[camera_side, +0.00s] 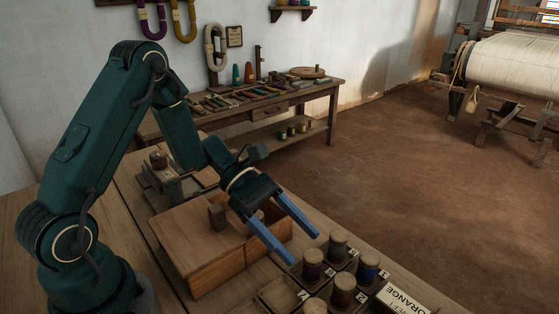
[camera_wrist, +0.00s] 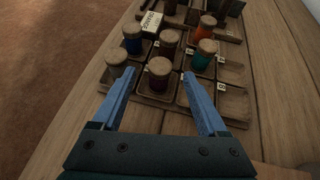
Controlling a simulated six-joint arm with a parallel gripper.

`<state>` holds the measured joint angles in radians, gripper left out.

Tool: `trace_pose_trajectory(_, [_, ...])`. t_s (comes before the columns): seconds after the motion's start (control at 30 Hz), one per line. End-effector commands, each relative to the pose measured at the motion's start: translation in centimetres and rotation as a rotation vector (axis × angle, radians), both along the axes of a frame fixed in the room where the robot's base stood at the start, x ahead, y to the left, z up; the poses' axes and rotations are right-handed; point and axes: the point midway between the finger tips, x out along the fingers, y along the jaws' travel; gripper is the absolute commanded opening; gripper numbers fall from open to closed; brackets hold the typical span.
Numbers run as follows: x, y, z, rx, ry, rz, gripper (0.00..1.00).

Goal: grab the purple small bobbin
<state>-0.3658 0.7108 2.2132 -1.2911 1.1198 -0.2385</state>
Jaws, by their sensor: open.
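The purple small bobbin (camera_side: 312,271) has a pale wooden top and stands upright in a compartment of the dark divided tray (camera_side: 268,309). In the wrist view the same bobbin (camera_wrist: 158,81) appears dark purple and sits between the fingertips, in the tray's near row. My gripper (camera_side: 305,249) has two blue fingers spread apart, empty, and pointing down at an angle toward the tray. In the side view its tips are just up and left of the bobbin. I cannot tell whether a finger touches it. It shows in the wrist view (camera_wrist: 160,73) too.
Close neighbours are a dark bobbin (camera_wrist: 115,68), a blue one (camera_wrist: 132,44), a brownish one (camera_wrist: 167,47) and a teal one (camera_wrist: 202,63). An orange bobbin (camera_wrist: 205,31) stands farther off. Empty compartments (camera_wrist: 233,103) lie at the right. A wooden box (camera_side: 205,250) stands beside the tray.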

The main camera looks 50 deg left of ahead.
Motion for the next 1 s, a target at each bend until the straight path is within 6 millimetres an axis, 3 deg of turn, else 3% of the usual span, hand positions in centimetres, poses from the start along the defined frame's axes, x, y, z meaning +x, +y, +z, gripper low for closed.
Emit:
trace_pose_trajectory(0.2, [0.3, -1.9, -1.1, 0.001, 0.002, -0.001, 0.76])
trace_pose_trajectory(0.47, [0.4, -2.0, -1.1, 0.001, 0.0, 0.0, 0.76])
trace_pose_trajectory(0.67, [0.4, -2.0, -1.1, 0.001, 0.0, 0.0, 0.0])
trace_pose_trajectory(1.0, [0.4, -2.0, -1.0, 0.0, 0.0, 0.001, 0.0])
